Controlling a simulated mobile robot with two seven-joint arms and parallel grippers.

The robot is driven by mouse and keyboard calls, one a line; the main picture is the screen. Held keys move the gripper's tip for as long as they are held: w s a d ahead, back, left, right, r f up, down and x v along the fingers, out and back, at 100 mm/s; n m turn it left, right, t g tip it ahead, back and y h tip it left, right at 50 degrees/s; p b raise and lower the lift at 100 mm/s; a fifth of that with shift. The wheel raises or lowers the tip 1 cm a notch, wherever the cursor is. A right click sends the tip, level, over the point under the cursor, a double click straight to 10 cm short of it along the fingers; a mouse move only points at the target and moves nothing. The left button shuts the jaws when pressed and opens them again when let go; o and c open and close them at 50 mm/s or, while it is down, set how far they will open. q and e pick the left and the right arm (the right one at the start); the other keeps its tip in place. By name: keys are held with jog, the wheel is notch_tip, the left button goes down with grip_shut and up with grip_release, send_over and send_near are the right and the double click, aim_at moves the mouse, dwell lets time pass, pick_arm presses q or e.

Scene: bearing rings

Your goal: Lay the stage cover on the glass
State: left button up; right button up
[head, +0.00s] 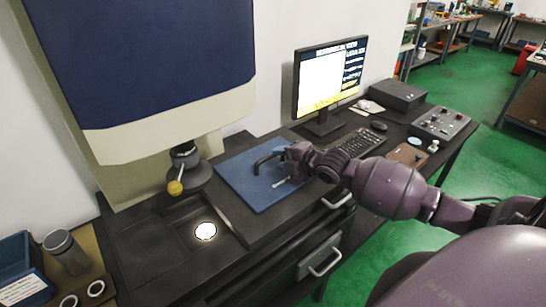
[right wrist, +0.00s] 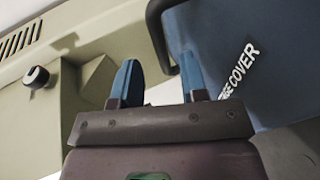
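The stage cover (head: 240,179) is a flat blue plate with a black handle (head: 268,160), lying on the dark bench right of the machine's stage. In the right wrist view the cover (right wrist: 225,45) shows its white lettering, partly cut off. My right gripper (head: 284,168) is at the cover's handle. In the right wrist view its two blue fingers stand apart, and the black handle (right wrist: 157,40) shows between and beyond them with a gap. The glass (head: 205,231) is a bright lit disc in the dark recessed stage, uncovered. My left gripper is not in view.
A machine head with a yellow-tipped knob (head: 175,188) hangs over the stage. A monitor (head: 330,80), keyboard (head: 352,146) and control box (head: 440,123) stand to the right. A grey cylinder (head: 64,250), a blue bin (head: 20,262) and rings (head: 96,288) are at left.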

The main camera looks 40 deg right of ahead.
jog(key=v, duration=0.6)
jog(key=shift+s+d, duration=0.1)
jog(key=shift+s, duration=0.15)
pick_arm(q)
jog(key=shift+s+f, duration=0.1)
pick_arm(e)
jog(key=shift+s+d+r, duration=0.1)
jog(key=shift+s+r, duration=0.15)
jog(key=shift+s, duration=0.2)
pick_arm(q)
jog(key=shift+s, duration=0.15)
